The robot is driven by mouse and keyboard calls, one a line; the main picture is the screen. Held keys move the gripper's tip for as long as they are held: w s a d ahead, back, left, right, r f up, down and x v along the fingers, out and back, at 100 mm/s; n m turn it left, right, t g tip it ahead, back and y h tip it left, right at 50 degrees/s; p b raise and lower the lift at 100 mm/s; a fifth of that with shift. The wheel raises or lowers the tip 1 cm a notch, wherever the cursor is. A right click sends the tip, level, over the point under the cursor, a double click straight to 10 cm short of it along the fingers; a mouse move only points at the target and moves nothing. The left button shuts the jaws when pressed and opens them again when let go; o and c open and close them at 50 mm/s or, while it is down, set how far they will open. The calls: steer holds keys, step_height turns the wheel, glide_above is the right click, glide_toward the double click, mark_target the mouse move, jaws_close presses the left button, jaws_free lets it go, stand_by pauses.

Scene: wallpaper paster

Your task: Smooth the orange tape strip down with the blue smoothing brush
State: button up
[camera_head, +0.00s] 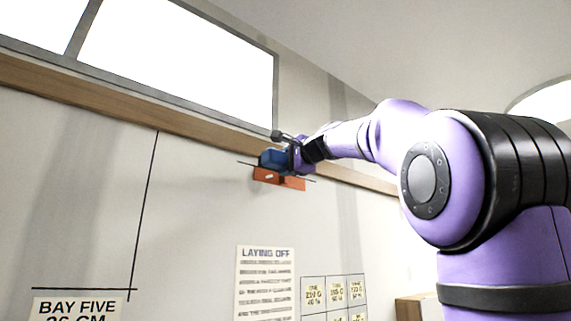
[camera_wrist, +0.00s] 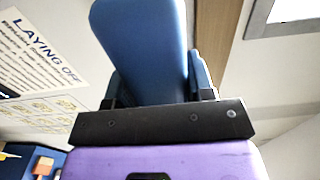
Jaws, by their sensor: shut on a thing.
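The orange tape strip (camera_head: 291,183) is on the wall just below the wooden rail, near a thin dark line. The blue smoothing brush (camera_head: 272,159) is at the strip's upper edge and covers part of it; I cannot tell whether it touches. My gripper (camera_head: 295,153) is shut on the brush. In the wrist view the blue brush (camera_wrist: 140,45) fills the middle, between the fingers of my gripper (camera_wrist: 155,88). The strip is hidden in that view.
A "LAYING OFF" sheet (camera_head: 265,283) and a grid of cards (camera_head: 333,293) are on the wall below. A "BAY FIVE" sign (camera_head: 76,308) is at lower left. A window (camera_head: 180,55) is above the rail (camera_head: 120,105). A blue surface with small items (camera_wrist: 35,160) shows at the wrist view's lower left.

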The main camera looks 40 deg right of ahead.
steer(key=shift+a, duration=0.15)
steer(key=shift+w, duration=3.2)
steer(key=shift+w+a, duration=0.1)
steer(key=shift+w, duration=1.1)
steer(key=shift+a, duration=0.1)
stand_by(1.0)
steer(key=shift+a, duration=1.05)
steer(key=shift+d, duration=1.05)
steer(key=shift+d, duration=0.15)
